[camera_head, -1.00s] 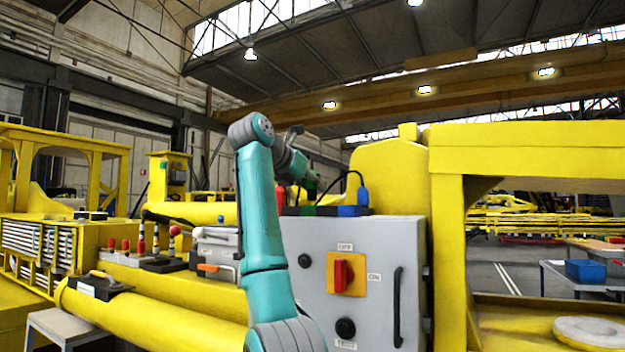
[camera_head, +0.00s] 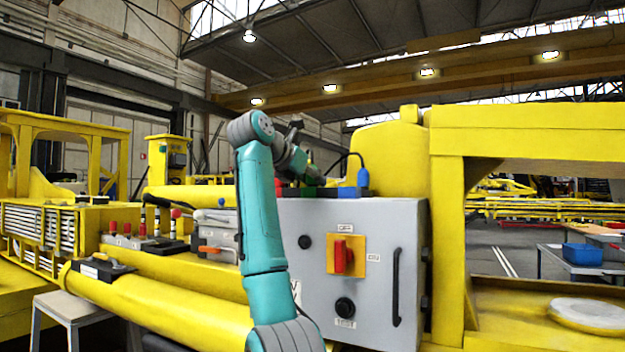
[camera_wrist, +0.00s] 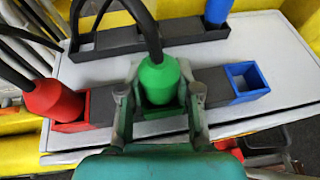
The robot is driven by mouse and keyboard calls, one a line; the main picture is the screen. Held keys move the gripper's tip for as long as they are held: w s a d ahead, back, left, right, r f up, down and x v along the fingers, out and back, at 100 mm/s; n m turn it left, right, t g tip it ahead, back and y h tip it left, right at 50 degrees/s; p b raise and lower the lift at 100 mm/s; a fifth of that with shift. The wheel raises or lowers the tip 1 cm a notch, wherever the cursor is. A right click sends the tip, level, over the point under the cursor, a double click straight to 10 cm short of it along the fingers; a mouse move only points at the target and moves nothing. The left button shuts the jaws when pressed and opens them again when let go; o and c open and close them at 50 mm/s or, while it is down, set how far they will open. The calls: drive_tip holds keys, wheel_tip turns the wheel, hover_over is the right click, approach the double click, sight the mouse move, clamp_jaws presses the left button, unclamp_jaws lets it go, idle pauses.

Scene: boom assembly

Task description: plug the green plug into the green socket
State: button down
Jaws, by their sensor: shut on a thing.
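The green plug (camera_wrist: 160,80) with its thick black cable is between the two fingers of my gripper (camera_wrist: 160,95), which is shut on it. The plug stands roughly upright at the green socket (camera_wrist: 165,111) in the middle of the dark socket strip (camera_wrist: 210,92). Green socket walls show around its lower part; how deep it sits is hidden. In the head view, my gripper (camera_head: 312,180) is over the strip on top of the grey cabinet, and the green socket (camera_head: 308,192) shows partly beneath it.
A red plug (camera_wrist: 52,97) stands at the red socket (camera_wrist: 72,115) on the left. The blue socket (camera_wrist: 247,80) on the right is empty. A blue plug (camera_wrist: 217,12) stands in the dark rack (camera_wrist: 120,40) behind. The grey cabinet (camera_head: 385,222) has a red switch (camera_head: 343,256).

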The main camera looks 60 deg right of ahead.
drive_tip(key=c, duration=0.7)
unclamp_jaws()
drive_tip(key=shift+d+f, duration=0.1)
drive_tip(key=shift+f, duration=0.2)
drive_tip(key=shift+w+a+r, duration=0.2)
drive_tip(key=shift+a, duration=0.3)
drive_tip(key=v, duration=1.1)
drive_tip(key=shift+s+d+r, duration=0.1)
drive_tip(key=shift+s+r, duration=0.1)
drive_tip(key=shift+r, duration=0.05)
drive_tip(key=shift+s, duration=0.1)
